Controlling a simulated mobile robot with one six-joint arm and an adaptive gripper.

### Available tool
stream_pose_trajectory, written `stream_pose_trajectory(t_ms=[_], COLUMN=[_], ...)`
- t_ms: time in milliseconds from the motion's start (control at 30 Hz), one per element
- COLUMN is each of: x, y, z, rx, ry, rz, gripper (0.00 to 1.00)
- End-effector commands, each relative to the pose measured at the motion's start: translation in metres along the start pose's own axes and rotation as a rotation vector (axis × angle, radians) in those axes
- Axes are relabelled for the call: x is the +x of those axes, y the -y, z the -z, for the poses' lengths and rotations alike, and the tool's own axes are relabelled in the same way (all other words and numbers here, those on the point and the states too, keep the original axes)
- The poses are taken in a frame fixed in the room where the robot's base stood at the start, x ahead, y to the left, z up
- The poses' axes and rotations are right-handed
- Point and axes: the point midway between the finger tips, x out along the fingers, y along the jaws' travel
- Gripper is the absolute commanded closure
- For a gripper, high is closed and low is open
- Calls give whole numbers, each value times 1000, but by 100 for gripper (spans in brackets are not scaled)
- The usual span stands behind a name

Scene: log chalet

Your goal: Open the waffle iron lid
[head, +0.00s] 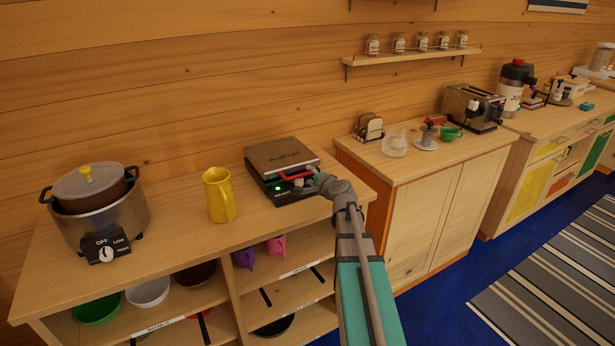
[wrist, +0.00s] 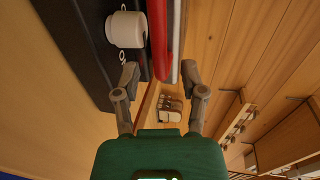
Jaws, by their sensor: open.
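The waffle iron (head: 272,187) stands on the wooden counter, its brown lid (head: 281,155) down over the dark base. A green light glows on its front. The red lid handle (head: 297,176) is at the front edge, partly covered by my gripper (head: 316,180). In the wrist view the red handle (wrist: 159,40) runs between my two spread fingers (wrist: 161,73), with a gap on both sides. A white knob (wrist: 126,29) on the dark base is beside the left finger.
A yellow pitcher (head: 219,194) and a large pot cooker (head: 97,205) stand left of the iron. Shelves with bowls and mugs are below. A toast rack (head: 369,129) and a toaster (head: 472,107) are on the cabinet to the right. The wooden wall is close behind.

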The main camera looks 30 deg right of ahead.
Motion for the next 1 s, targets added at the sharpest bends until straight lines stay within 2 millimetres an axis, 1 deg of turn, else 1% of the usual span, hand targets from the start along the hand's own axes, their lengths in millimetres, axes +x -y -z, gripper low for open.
stream_pose_trajectory(t_ms=[33, 200, 333, 633, 667, 700, 767, 800, 933, 967, 1000], x=[9, 22, 26, 27, 27, 27, 27, 27, 27, 27, 27], y=[-1, 0, 0, 0, 0, 0, 0, 0, 0, 0, 0], z=[1, 0, -1, -1, -1, -1, -1, -1, -1, -1, -1], rx=[0, -1, -1, -1, -1, -1, -1, -1, -1, -1, -1], ry=[1, 2, 1, 1, 1, 1, 1, 2, 2, 2, 2], rz=[0, 0, 0, 0, 0, 0, 0, 0, 0, 0, 0], gripper=[46, 46, 46, 46, 48, 55, 66, 74, 98, 100, 100])
